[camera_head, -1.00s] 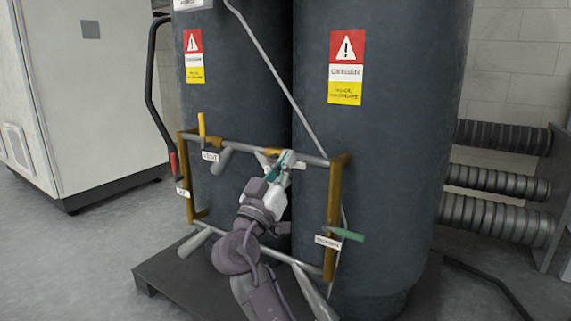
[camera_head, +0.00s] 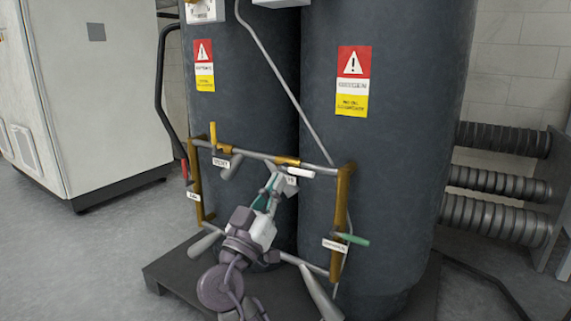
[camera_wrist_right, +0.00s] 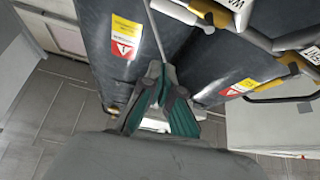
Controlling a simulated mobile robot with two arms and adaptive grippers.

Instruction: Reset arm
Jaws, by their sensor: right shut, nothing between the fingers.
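My right gripper (camera_head: 274,182) is in front of the pipe frame, just below its top rail, between the two dark tanks. Its fingers are shut and empty, close to a white tag (camera_head: 300,172) and an orange-yellow valve part (camera_head: 287,161) on the rail; I cannot tell whether they touch. In the right wrist view the teal-sided fingers (camera_wrist_right: 160,78) meet at their tips. My right arm comes up from the bottom of the head view. My left gripper is not in view.
The left tank (camera_head: 245,85) and right tank (camera_head: 400,130) stand behind the pipe frame (camera_head: 342,220) on a dark base (camera_head: 180,270). A green handle (camera_head: 352,239) sticks out at right. A pale cabinet (camera_head: 110,110) stands left; ribbed pipes (camera_head: 495,180) are right. Floor at left is clear.

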